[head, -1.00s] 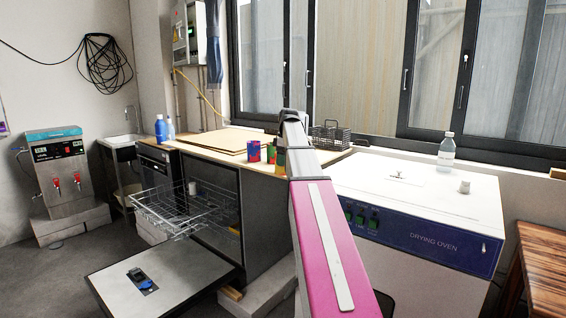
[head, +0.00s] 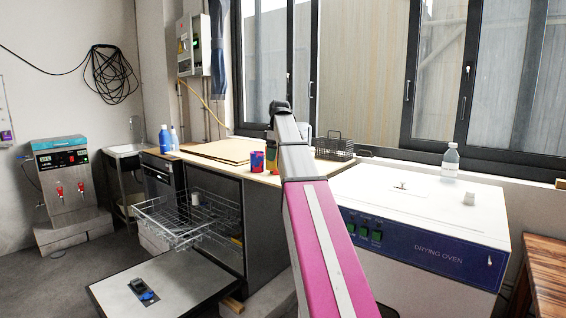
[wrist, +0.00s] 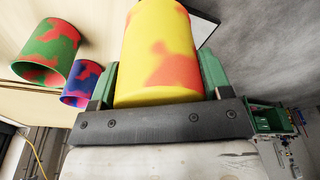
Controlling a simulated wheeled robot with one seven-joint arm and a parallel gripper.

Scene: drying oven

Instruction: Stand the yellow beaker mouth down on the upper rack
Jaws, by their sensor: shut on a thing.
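The yellow beaker (wrist: 155,45), with orange-red patches, fills the middle of the wrist view. My gripper (wrist: 160,78) is shut on it, with one green finger on each side. I cannot tell from this view which way its mouth points. In the head view the gripper and held beaker are hidden behind my pink arm. The upper rack (head: 172,236) is a wire basket slid out of the open-front cabinet at the left. A small pale object (head: 195,199) shows at the rack.
A red-and-blue beaker (head: 257,160) stands on the counter; it also shows in the wrist view (wrist: 82,88) beside a green-and-red beaker (wrist: 50,52). The lowered door (head: 165,290) lies below the rack. The drying oven (head: 420,205) stands at right, with a bottle (head: 450,160) on top.

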